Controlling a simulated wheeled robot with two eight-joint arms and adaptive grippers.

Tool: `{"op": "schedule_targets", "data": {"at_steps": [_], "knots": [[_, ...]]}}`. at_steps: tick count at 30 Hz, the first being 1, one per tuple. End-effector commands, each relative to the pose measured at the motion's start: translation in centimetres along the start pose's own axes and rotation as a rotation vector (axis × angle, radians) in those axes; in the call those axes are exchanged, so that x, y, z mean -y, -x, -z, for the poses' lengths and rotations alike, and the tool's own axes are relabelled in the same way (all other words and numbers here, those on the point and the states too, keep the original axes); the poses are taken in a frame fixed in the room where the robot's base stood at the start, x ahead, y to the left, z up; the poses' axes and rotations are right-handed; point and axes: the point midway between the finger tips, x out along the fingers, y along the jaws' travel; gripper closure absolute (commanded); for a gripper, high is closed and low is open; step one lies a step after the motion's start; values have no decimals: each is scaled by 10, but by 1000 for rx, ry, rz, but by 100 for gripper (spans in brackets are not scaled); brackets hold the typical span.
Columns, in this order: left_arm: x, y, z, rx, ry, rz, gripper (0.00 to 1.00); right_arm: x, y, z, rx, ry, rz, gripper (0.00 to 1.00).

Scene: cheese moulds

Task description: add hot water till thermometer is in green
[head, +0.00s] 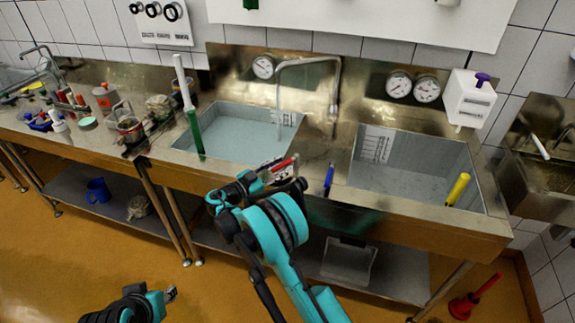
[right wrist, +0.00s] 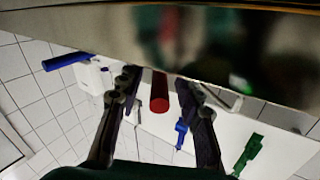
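A red handle (head: 284,163) sticks out at the front rim of the left sink basin (head: 215,165). My right gripper (head: 278,174) is at this handle. In the right wrist view, the red handle (right wrist: 159,92) lies between the two spread fingers (right wrist: 158,100), with a gap on each side. A blue handle (head: 328,180) is to its right. Pale water (head: 240,135) shows in the left basin under a curved spout (head: 310,62); no stream is visible. Round dials (head: 263,67) hang on the steel back; their needles are too small to read. My left gripper (head: 170,293) is low over the floor, its opening unclear.
The right basin (head: 410,170) holds a yellow-handled thing (head: 458,188). A white-and-green tool (head: 190,115) leans at the left basin's edge. The counter on the left (head: 30,128) is cluttered. A red plunger-like thing (head: 475,297) stands on the floor at right.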

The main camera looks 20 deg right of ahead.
Motion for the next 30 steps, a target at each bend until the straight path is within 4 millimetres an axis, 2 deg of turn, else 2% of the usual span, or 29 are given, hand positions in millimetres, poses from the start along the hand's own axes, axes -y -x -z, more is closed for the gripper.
{"op": "schedule_targets", "data": {"at_steps": [3, 6, 16, 17, 20, 21, 30], "knots": [[0, -5, -4, 0, 0, 0, 64, -1, -18, -1, 0, 0, -2, 64], [0, -7, -5, 0, 0, -1, 64, 0, -27, -1, 0, 1, -1, 64], [0, -7, -5, 0, 0, -1, 64, 0, -32, 0, 1, 1, 0, 64], [0, -7, -5, 0, 0, -1, 64, 0, -32, 0, 1, 1, 0, 69], [0, -7, -5, 0, 0, -1, 64, 0, -32, 0, 1, 1, 0, 96], [0, -7, -5, 0, 0, -1, 64, 0, -32, 0, 1, 1, 0, 100], [0, -7, -5, 0, 0, -1, 64, -1, -32, 0, 4, 1, 13, 100]]}}
